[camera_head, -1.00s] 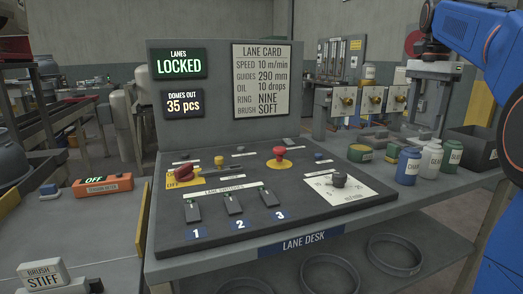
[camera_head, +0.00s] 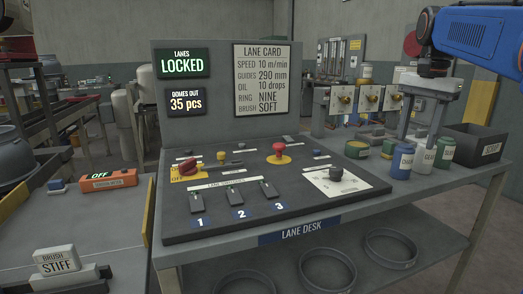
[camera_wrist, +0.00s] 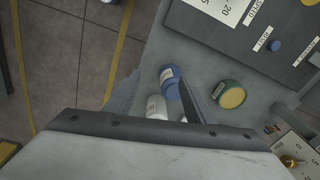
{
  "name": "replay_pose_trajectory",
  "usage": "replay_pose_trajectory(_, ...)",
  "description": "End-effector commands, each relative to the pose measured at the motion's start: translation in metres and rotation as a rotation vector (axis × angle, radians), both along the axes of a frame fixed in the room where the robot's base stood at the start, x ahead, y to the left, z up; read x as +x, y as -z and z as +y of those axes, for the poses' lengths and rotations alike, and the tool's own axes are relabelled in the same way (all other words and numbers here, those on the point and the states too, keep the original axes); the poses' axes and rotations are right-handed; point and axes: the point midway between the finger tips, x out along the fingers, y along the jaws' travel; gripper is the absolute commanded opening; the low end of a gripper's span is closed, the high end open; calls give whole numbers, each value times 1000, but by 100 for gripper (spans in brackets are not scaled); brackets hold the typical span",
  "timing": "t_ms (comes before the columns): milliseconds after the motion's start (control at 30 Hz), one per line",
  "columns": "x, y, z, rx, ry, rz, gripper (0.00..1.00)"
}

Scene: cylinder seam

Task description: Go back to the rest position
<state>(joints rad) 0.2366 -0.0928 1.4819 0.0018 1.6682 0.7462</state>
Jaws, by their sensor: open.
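My gripper (camera_head: 420,132) hangs open and empty, pointing down at the right of the head view, over the back right part of the lane desk (camera_head: 360,214). In the wrist view its two fingers (camera_wrist: 160,88) stand apart, with a blue jar (camera_wrist: 170,80) and a white jar (camera_wrist: 157,107) showing between and below them. In the head view the blue jar (camera_head: 402,161) and white jar (camera_head: 423,160) stand upright on the desk. Whether the fingers touch a jar cannot be told. My blue arm reaches in from the upper right.
A green jar (camera_head: 445,152), a yellow-topped tin (camera_head: 357,150) and a dark bin (camera_head: 474,144) stand nearby. The control panel (camera_head: 225,218) carries a red mushroom button (camera_head: 279,149) and switches. The upright board (camera_head: 214,111) reads LOCKED. Open floor shows left in the wrist view.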

Motion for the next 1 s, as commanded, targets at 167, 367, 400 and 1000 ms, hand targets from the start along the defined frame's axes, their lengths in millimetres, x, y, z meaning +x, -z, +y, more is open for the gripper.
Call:
replay_pose_trajectory(167,-39,29,27,-23,-147,-46,49)
replay_pose_trajectory(367,-85,74,53,-56,-328,-101,49)
replay_pose_trajectory(400,-95,84,58,-64,-365,-114,49)
replay_pose_trajectory(1000,-229,257,108,-196,-871,-267,49)
